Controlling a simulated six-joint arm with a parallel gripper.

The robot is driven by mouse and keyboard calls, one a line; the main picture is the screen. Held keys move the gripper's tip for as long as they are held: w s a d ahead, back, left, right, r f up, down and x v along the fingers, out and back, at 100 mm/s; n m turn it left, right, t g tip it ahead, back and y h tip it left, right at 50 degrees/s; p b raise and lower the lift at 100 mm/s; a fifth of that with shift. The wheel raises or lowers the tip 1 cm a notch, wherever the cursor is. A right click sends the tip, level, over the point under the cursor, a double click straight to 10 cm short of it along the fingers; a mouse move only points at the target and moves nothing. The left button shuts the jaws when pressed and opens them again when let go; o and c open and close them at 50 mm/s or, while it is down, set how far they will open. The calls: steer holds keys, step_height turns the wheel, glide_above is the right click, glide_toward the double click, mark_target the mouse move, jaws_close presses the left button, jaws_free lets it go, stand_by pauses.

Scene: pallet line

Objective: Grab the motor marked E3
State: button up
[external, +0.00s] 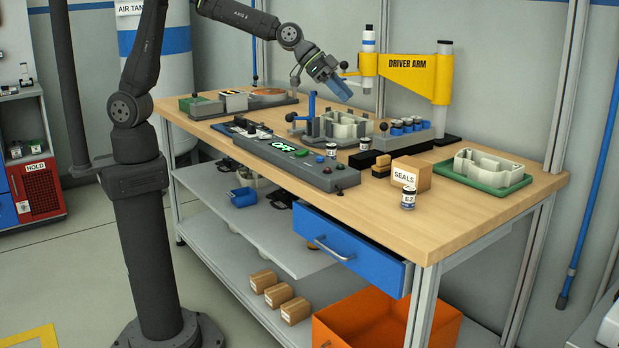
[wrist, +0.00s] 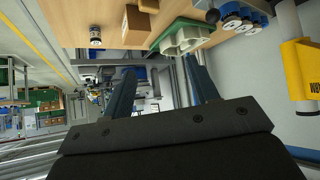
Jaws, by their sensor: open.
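Three small dark cylinders with white labels, which look like the motors, stand on the wooden bench in the external view. One (external: 408,198) is near the front edge by the SEALS box; its label seems to read E2. Another (external: 331,150) is behind the control panel, and one (external: 364,144) is just right of it; their labels are too small to read. The wrist view shows one such cylinder (wrist: 95,35) near the bench edge. My gripper (external: 342,90) is open and empty, above the back of the bench; its blue fingers (wrist: 163,85) are spread in the wrist view.
The yellow driver arm (external: 405,72) stands right of my gripper. Below are a grey fixture (external: 340,128) and a rack of blue-topped cylinders (external: 405,130). The SEALS box (external: 411,174) and green tray (external: 515,181) are at right. Bare wood lies along the front right edge.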

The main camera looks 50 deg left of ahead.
steer(key=w+a+n+y, duration=0.1)
steer(key=w+a+y, duration=0.2)
steer(key=w+a, duration=0.6)
steer(key=g, duration=0.1)
glide_toward(363, 139)
steer(key=x, duration=0.6)
steer(key=shift+s+a+f, duration=0.1)
steer(key=shift+s+f, duration=0.1)
steer(key=shift+s, duration=0.15)
steer(key=shift+w+x, duration=0.15)
steer(key=shift+x, duration=1.2)
steer(key=shift+w+x, duration=0.15)
steer(key=shift+x, duration=1.25)
steer(key=shift+r, duration=0.2)
steer(key=c, duration=1.1)
